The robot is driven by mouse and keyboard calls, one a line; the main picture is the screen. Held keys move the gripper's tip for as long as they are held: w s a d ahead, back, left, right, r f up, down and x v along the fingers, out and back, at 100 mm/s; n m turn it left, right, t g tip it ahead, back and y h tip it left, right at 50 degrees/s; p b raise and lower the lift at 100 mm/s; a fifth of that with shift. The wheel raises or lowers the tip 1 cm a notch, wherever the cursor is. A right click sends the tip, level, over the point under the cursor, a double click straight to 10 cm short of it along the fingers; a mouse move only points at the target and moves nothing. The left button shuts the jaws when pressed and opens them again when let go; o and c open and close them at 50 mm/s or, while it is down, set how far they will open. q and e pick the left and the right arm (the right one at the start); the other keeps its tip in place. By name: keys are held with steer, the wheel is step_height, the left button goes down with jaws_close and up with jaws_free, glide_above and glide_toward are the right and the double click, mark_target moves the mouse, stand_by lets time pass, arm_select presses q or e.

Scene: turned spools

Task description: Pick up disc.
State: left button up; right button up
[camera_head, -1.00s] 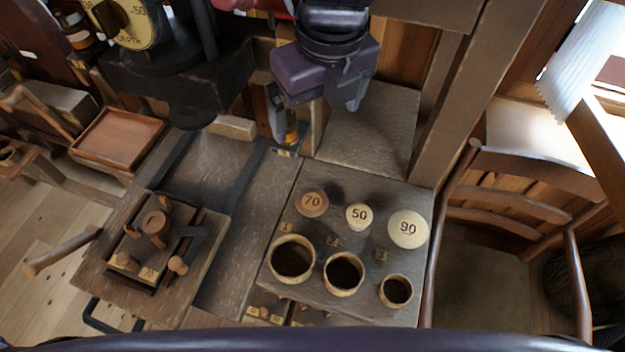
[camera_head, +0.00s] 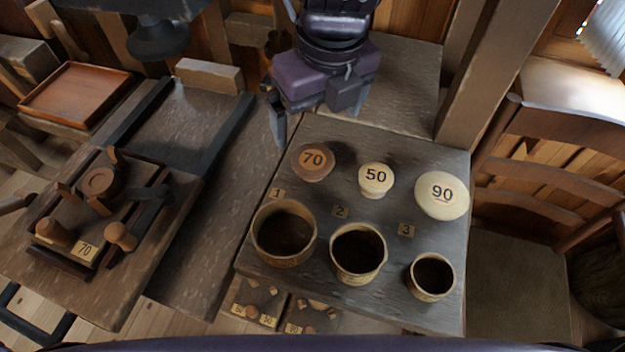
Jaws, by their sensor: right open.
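Three round discs stand in a row on the dark wooden table (camera_head: 340,300). The brown one is marked 70 (camera_head: 313,160), the small cream one 50 (camera_head: 376,179) and the large cream one 90 (camera_head: 441,195). In front of them are three round cups: a large one by label 1 (camera_head: 284,233), a middle one by label 2 (camera_head: 358,252) and a small one by label 3 (camera_head: 431,277). Their insides look dark. My right gripper (camera_head: 312,122) is open and empty, just behind the 70 disc and apart from it. My left gripper is out of view.
On the left, a dark tray (camera_head: 66,258) holds turned wooden pieces and a card marked 70. A flat brown tray (camera_head: 77,94) lies behind it. A wooden post (camera_head: 485,80) and a chair (camera_head: 545,165) bound the table's right side.

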mark_target(313, 159)
steer(key=f, duration=0.6)
steer(key=w+f, duration=0.1)
steer(key=f, duration=0.2)
steer(key=shift+a, duration=0.35)
steer(key=shift+c, duration=0.2)
steer(key=c, duration=1)
steer(key=shift+r, duration=0.1)
